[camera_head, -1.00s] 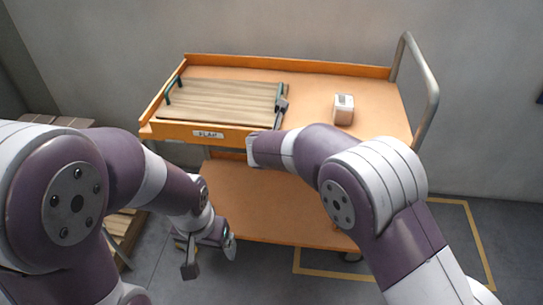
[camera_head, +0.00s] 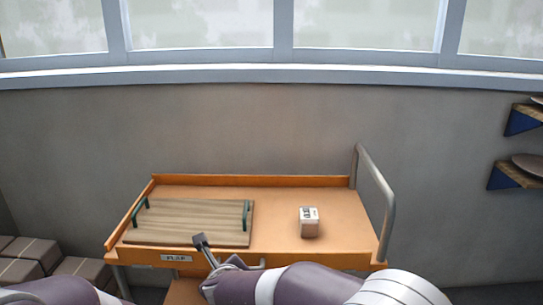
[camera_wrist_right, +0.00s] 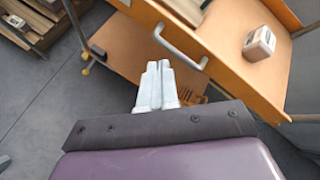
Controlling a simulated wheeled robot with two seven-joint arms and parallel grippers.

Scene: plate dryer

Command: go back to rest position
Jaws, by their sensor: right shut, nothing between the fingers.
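My right gripper (camera_wrist_right: 157,68) shows in the right wrist view with its two pale fingers together and nothing between them. It is in front of the orange trolley (camera_head: 285,202), clear of the tray and the box.
A wooden tray (camera_head: 190,222) with green handles lies on the trolley's left half. A small box (camera_head: 309,222) stands right of it. A metal push handle (camera_head: 377,198) rises at the right. Cartons (camera_head: 28,262) stand at the left; shelves (camera_head: 518,174) hang on the right wall.

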